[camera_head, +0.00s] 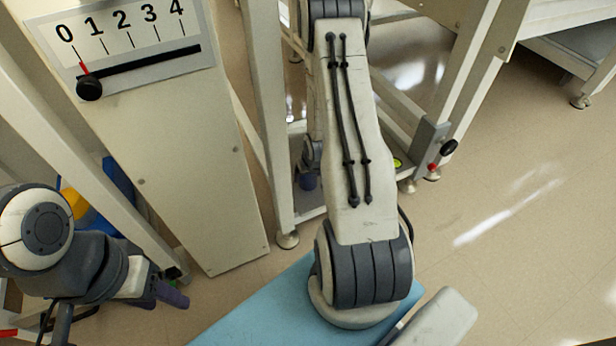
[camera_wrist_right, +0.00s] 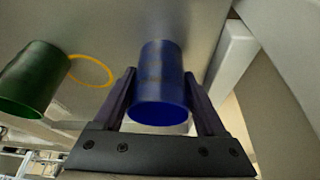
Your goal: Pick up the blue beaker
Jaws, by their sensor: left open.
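The blue beaker (camera_wrist_right: 160,85) is in the middle of the right wrist view, with its round rim toward the camera. My right gripper (camera_wrist_right: 160,73) has one finger on each side of it. The fingers lie close along its sides, but I cannot tell whether they press on it. In the head view my right arm runs up the middle, and the beaker is not clearly seen there. My left gripper (camera_head: 168,290) is at the lower left of the head view, open, away from the beaker.
A green beaker (camera_wrist_right: 30,80) and a yellow ring (camera_wrist_right: 90,70) are left of the blue beaker. A pale panel with a 0–4 scale (camera_head: 120,40) stands at the upper left of the head view. Frame legs (camera_head: 268,120) stand near my right arm.

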